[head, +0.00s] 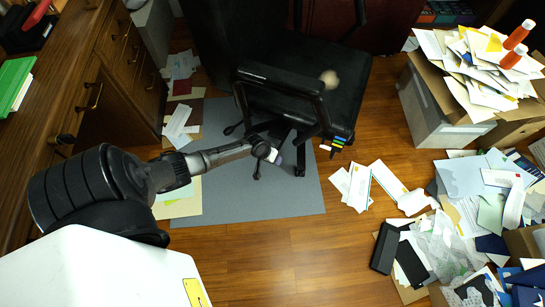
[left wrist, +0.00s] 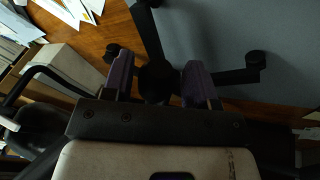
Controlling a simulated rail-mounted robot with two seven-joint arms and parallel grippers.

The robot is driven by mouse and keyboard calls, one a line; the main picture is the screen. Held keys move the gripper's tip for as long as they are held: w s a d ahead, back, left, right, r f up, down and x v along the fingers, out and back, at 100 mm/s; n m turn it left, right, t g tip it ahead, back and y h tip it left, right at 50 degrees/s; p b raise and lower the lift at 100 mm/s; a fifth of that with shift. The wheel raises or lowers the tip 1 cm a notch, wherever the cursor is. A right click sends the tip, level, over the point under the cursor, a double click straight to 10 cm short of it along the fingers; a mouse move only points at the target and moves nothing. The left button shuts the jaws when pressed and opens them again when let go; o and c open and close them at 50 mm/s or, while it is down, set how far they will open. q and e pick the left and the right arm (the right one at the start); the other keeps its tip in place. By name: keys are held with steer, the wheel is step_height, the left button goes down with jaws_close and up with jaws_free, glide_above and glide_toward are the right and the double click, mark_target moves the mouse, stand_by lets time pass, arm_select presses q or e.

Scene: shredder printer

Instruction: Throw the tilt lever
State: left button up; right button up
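The black office chair (head: 345,95) stands on a grey floor mat (head: 290,200), with its star base partly under the seat. My left gripper (head: 272,155) is low beside the chair base, below the near seat edge in the head view. In the left wrist view its two purple fingers (left wrist: 158,85) stand apart, with a dark round knob-like part (left wrist: 156,80) between them. I cannot tell whether this is the tilt lever's end or the base hub, or whether the fingers touch it. The lever is not clearly distinguishable in the head view. My right gripper is out of view.
Coloured tabs (head: 340,141) show at the chair's right edge. A wooden desk (head: 110,60) with drawers stands left. Loose papers (head: 368,185) and an overfull box (head: 440,110) lie right. Chair legs and casters (left wrist: 255,60) surround the gripper. Bare wooden floor shows in front.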

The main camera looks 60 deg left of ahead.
arm_select(q)
steer(key=shift+o, duration=0.5)
steer(key=shift+r, duration=0.1)
steer(key=shift+w+r, duration=0.1)
steer(key=shift+r+p, duration=0.3)
steer(key=p+v, duration=0.9)
steer(key=v, duration=0.4)
steer(key=shift+s, duration=0.25)
